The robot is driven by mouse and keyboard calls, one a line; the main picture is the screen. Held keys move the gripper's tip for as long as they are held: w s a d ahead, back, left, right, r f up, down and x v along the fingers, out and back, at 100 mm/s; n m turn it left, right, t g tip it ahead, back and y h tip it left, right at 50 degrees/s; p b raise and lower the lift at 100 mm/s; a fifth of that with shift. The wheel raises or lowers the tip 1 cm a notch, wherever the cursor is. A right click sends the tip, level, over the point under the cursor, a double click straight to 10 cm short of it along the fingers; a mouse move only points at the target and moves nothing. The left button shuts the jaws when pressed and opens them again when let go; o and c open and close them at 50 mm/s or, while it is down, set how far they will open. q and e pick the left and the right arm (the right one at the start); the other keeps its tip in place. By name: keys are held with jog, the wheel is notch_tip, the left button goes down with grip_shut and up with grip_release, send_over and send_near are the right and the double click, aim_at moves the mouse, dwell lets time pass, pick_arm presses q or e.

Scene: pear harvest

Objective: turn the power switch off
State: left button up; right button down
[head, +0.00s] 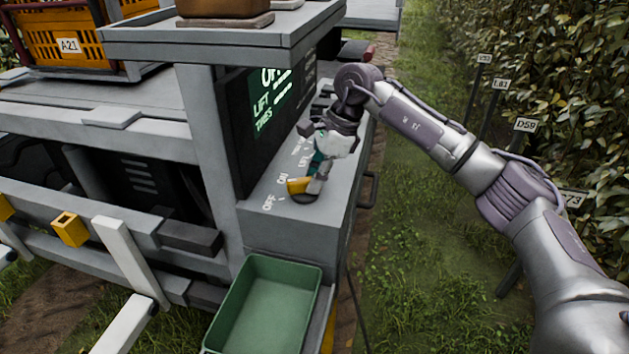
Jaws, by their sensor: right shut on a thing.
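The power switch (299,187) is a yellow handle on the grey control panel (262,219), beside white OFF and ON labels. The handle lies between the two labels and my gripper; its exact setting I cannot tell. My right gripper (313,186) reaches down to the panel from the right and is shut on the yellow handle. Its fingers hide part of the switch and its base. A dark screen with green lit text, including LIFT (268,100), stands behind the panel. My left gripper is not in view.
An empty green bin (267,306) hangs below the panel's near end. A grey shelf (215,44) overhangs the screen. An orange crate (65,43) marked A21 stands at the upper left. A grass strip lies right of the machine, then a hedge with number signs (525,125).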

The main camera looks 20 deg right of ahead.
jog(key=shift+n, duration=0.3)
jog(key=c, duration=1)
grip_release()
jog(key=shift+c, duration=0.2)
jog(key=v, duration=1.2)
jog(key=shift+w, duration=0.15)
jog(key=shift+a, duration=0.1)
